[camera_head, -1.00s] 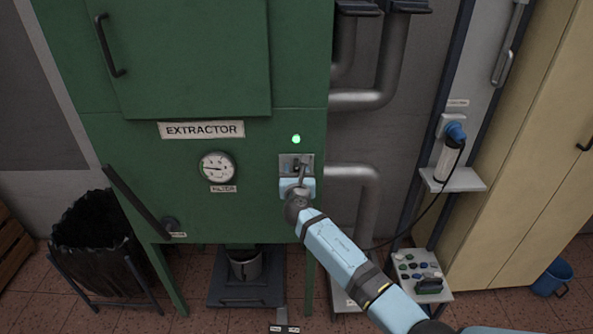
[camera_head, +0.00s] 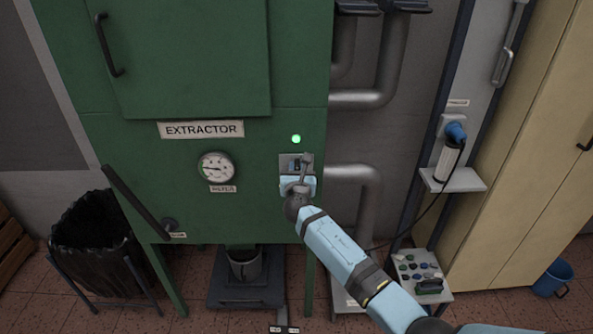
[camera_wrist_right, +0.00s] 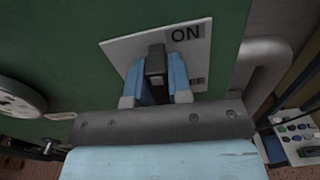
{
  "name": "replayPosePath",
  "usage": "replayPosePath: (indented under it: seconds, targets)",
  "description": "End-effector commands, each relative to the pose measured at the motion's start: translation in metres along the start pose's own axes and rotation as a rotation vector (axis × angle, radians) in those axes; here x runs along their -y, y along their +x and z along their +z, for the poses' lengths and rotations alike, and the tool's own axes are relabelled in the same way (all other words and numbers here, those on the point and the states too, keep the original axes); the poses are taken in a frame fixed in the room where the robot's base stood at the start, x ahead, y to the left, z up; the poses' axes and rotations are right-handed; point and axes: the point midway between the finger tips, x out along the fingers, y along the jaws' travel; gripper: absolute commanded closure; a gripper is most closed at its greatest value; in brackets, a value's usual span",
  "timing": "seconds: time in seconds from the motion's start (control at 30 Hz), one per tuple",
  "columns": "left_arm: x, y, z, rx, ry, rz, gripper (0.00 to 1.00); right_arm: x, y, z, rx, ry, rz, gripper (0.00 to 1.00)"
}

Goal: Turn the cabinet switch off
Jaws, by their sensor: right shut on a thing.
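The cabinet switch is a dark lever (camera_wrist_right: 155,64) on a pale plate (camera_wrist_right: 120,48) marked ON, in the right wrist view. In the head view the plate (camera_head: 286,160) sits on the front of the green extractor cabinet (camera_head: 110,140), below a lit green lamp (camera_head: 296,139). My right gripper (camera_head: 304,167) is at the plate. Its two blue fingers (camera_wrist_right: 156,72) are shut on the lever from both sides. The gripper hides part of the plate and any lettering at its lower end. My left gripper is not in view.
A round gauge (camera_head: 216,167) and a slanted dark handle (camera_head: 138,202) are on the cabinet left of the switch. Grey pipes (camera_head: 366,185) run close to its right. A bin with a black bag (camera_head: 92,235) stands at the lower left.

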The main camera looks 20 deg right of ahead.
Motion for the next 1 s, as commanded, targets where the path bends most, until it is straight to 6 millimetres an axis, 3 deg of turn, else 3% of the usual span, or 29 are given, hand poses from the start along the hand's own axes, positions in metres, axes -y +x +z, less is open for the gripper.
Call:
replayPosePath:
  seconds: [1.0]
  targets:
    - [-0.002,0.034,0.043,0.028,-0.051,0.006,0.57,0.016,-0.001,-0.013,0.0,0.886,0.001,1.0]
